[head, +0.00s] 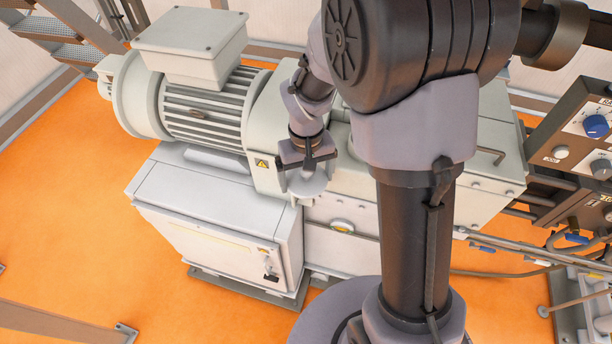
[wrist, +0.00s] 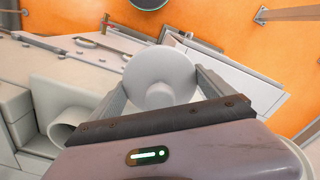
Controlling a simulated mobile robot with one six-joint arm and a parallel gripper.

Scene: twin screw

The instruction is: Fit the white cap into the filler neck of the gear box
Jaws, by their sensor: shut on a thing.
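The white cap (wrist: 152,72) is a pale round disc with a shorter, narrower part facing my wrist camera. My gripper (wrist: 162,88) is shut on it, with one finger at each side. In the head view the cap (head: 308,184) shows just below my gripper (head: 306,164), in front of the gear box (head: 356,182). In the wrist view a pale round tube with an open mouth (wrist: 64,132), which looks like the filler neck, stands at the lower left, apart from the cap. I cannot make out the neck in the head view; my arm hides part of the gear box.
A finned motor (head: 205,112) joins the gear box at the left. A pale cabinet (head: 218,205) stands below it. A control panel (head: 590,130) is at the right edge, with pipes below. Orange floor (head: 90,185) is clear at the left.

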